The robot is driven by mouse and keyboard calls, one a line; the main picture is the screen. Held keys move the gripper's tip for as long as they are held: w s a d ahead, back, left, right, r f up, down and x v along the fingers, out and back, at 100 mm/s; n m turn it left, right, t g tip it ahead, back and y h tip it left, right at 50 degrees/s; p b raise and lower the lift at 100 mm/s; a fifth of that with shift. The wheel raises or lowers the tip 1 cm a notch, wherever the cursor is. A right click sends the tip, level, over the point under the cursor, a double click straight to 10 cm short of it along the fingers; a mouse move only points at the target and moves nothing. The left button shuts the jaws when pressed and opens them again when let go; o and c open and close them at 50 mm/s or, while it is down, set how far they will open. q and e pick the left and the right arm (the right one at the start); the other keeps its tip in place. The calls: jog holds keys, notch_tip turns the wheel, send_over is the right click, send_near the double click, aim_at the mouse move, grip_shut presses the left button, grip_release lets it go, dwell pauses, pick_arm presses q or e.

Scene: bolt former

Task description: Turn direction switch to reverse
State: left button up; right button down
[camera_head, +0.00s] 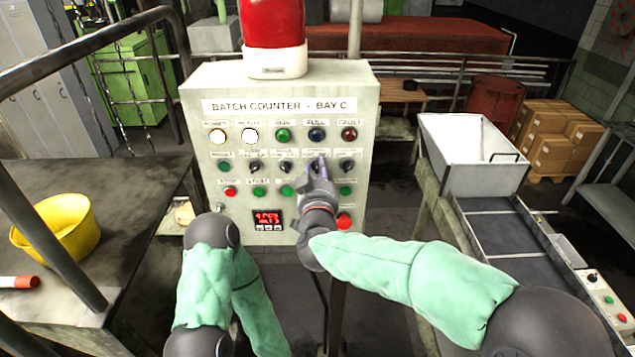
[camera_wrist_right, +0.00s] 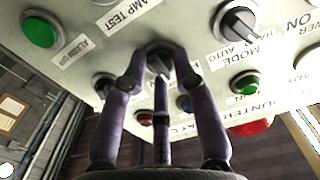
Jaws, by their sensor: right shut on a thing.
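The control panel (camera_head: 193,120) is a pale box with rows of lamps, buttons and black rotary switches. My right gripper (camera_head: 318,165) reaches its front at a switch in the middle row, right of the centre. In the right wrist view, my right gripper (camera_wrist_right: 160,65) has its fingers around a dark rotary knob (camera_wrist_right: 158,64) and is shut on it. I take this as the direction switch; its label is not readable here, and the fingers partly hide the knob's pointer. My left arm shows low in the head view, but its gripper is not visible.
A red beacon (camera_head: 275,25) stands on the panel. A red button (camera_head: 344,221) sits low right on its front, near my right wrist. A table with a yellow bowl (camera_head: 68,228) is at left. A hopper (camera_head: 470,150) above a conveyor stands at right.

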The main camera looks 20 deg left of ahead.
jog(key=m+b, duration=0.2)
jog(key=m, duration=0.1)
jog(key=r+m+b, duration=0.1)
jog(key=m+b, duration=0.2)
jog(key=shift+d, duration=0.15)
jog(key=shift+r+m, duration=0.2)
jog(key=shift+m, duration=0.1)
jog(key=c, duration=1)
grip_release()
jog(key=shift+f, duration=0.45)
jog(key=v, duration=1.2)
